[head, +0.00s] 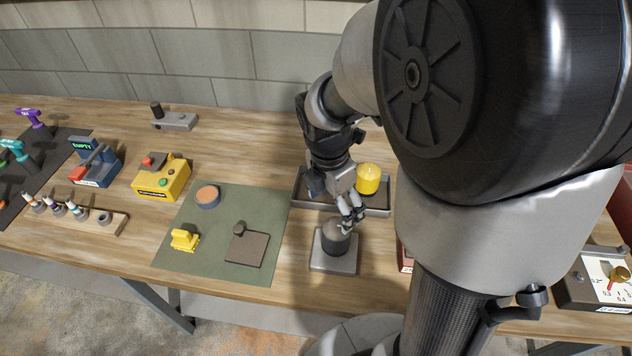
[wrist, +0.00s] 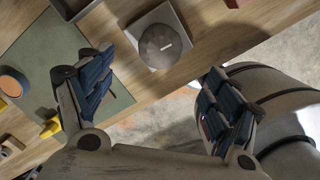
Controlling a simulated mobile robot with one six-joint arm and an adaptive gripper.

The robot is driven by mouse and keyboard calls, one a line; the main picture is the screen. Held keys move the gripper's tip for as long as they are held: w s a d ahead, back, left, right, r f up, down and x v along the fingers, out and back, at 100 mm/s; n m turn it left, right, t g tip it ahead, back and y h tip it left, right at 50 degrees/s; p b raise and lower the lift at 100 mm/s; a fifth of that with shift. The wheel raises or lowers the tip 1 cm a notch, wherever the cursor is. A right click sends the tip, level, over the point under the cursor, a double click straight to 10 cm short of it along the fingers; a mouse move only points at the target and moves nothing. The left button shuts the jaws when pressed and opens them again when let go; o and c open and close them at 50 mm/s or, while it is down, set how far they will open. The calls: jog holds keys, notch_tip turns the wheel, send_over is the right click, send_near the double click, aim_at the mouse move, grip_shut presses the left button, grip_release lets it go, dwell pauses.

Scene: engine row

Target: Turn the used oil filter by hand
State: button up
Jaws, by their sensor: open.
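The used oil filter (head: 335,236) is a dark brown-grey cylinder standing upright on a square grey mount (head: 334,262) near the front of the bench. In the wrist view the filter (wrist: 161,46) shows from above with a pale mark on its top, on its mount (wrist: 188,18). My gripper (head: 352,217) is just above the filter in the head view. In the wrist view my gripper (wrist: 155,95) is open, with its two blue-padded fingers apart and nothing between them. The filter lies beyond the fingertips. Whether a fingertip touches it cannot be told.
A grey tray (head: 378,211) with a yellow cylinder (head: 368,179) stands behind the filter. A green mat (head: 210,261) to the left holds a yellow part (head: 185,240), a round tin (head: 208,196) and a dark plate (head: 246,248). Bare wood lies between mat and mount.

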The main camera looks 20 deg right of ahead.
aim_at(335, 236)
jog(key=f+b, duration=0.1)
jog(key=f, duration=0.4)
jog(key=d+f+b, duration=0.1)
jog(key=f+b, duration=0.1)
jog(key=f, duration=0.3)
jog(key=d+f+b, duration=0.1)
jog(key=f, duration=0.4)
jog(key=shift+w+b, duration=0.15)
jog(key=shift+b, duration=0.25)
jog(key=shift+c, duration=0.4)
jog(key=c, duration=1.4)
jog(key=shift+o, duration=0.2)
jog(key=shift+r+n+p, duration=0.25)
jog(key=shift+n+p, duration=0.75)
jog(key=shift+p, duration=0.15)
jog(key=n+p, duration=0.3)
jog(key=n+t+p, duration=0.1)
jog(key=n+p, duration=0.2)
jog(key=p, duration=0.1)
jog(key=shift+a+n+y, duration=0.2)
jog(key=shift+n+y, duration=0.1)
jog(key=shift+n, duration=0.1)
jog(key=n+p, duration=0.3)
jog(key=n, duration=0.3)
jog(key=n+y+p, duration=0.1)
jog(key=n, duration=0.1)
jog(key=shift+w+a+f, duration=0.1)
jog(key=shift+a+f, duration=0.05)
